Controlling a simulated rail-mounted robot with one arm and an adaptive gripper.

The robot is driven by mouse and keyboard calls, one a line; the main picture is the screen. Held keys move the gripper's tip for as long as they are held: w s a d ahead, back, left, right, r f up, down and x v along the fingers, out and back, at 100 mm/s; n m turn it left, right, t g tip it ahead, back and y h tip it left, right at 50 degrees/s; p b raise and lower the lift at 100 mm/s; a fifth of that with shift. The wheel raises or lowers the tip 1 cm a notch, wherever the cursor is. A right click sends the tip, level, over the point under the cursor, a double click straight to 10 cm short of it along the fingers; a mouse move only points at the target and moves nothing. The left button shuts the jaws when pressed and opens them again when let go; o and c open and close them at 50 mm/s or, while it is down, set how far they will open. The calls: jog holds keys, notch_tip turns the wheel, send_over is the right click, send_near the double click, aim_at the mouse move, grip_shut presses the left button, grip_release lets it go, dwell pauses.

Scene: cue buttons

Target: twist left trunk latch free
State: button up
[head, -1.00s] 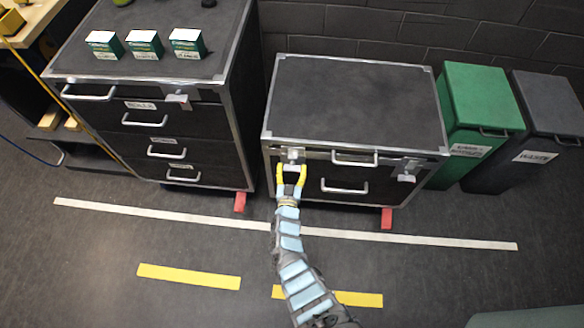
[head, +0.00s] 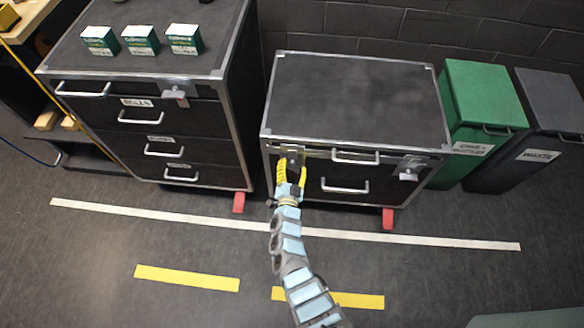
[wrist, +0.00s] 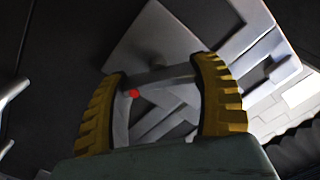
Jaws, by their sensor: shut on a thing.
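The black trunk (head: 360,100) with metal edges stands at the middle right, its lid down. Its left latch (head: 292,149) is at the front left corner, partly hidden by my gripper (head: 291,168). In the wrist view the two yellow fingers of my gripper (wrist: 157,85) are shut on the latch's grey bar (wrist: 160,76), one on each side. The latch's plate (wrist: 175,35) looks tilted there, and a small red spot shows between the fingers. The right latch (head: 410,168) sits untouched at the trunk's front right.
A taller drawer cabinet (head: 150,120) with several green-and-white boxes on top stands to the left. A green bin (head: 484,105) and a grey bin (head: 550,110) stand to the right. The floor in front is clear, with white and yellow stripes.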

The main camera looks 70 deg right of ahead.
jog(key=m+b, duration=0.2)
jog(key=m, duration=0.1)
jog(key=shift+f+m, duration=0.1)
jog(key=shift+m, duration=0.3)
jog(key=m+b, duration=0.2)
jog(key=m, duration=0.1)
jog(key=shift+s+f, duration=0.1)
jog(key=shift+m+b, duration=1.25)
jog(key=shift+m, duration=0.95)
jog(key=o, duration=1.2)
